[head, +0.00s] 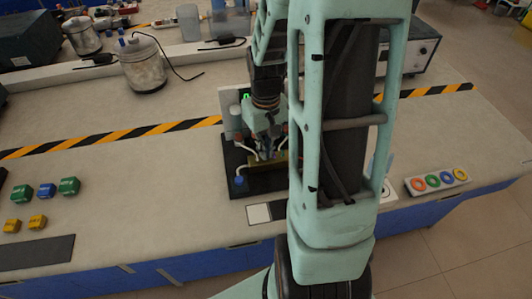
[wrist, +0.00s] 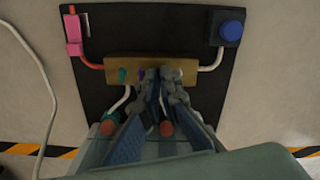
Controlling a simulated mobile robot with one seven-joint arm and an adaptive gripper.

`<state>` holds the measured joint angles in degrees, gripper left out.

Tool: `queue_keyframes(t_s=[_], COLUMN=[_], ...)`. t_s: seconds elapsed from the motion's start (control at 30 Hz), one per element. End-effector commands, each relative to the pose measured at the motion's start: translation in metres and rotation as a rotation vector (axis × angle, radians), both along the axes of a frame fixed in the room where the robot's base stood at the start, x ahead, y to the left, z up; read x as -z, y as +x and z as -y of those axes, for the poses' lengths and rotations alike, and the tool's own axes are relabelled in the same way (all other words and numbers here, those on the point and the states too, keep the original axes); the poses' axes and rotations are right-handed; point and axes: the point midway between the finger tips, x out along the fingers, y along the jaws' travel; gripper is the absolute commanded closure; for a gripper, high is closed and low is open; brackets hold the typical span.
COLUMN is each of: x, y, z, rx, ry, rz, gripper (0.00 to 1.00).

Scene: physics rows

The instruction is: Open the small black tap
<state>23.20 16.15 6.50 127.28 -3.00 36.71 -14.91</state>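A black board (wrist: 110,25) lies on the bench with a brass block (wrist: 125,62) across it; the board (head: 268,188) and block (head: 282,160) also show in the head view. On the block are a small green tap (wrist: 122,74) and a purple one (wrist: 141,74). I cannot make out the small black tap; my fingers cover that part of the block. My gripper (wrist: 166,76) points at the block's middle, its fingertips close together over the front edge. Whether they are shut, or hold anything, is unclear. It also shows in the head view (head: 265,154).
Pipes run from the block to a pink fitting (wrist: 73,48) and a blue knob (wrist: 230,31). In the head view, coloured blocks (head: 47,190) lie left and a strip of coloured rings (head: 438,180) right. A glass jar (head: 145,70) stands behind. My arm hides part of the bench.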

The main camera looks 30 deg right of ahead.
Motion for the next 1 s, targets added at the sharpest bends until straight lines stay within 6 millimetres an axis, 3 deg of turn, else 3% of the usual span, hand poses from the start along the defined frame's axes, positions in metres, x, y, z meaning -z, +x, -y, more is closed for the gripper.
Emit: queue_keyframes(t_s=[0.3, 0.73, 1.0], x=[-0.0008, -0.0013, -0.0037], y=[-0.0004, -0.0006, -0.0006], z=[-0.0001, 0.0001, -0.0002], rx=[-0.304, -0.378, -0.719], ry=[0.001, 0.001, 0.002], rz=[-0.001, -0.001, -0.001], gripper=[1.0, 1.0, 1.0])
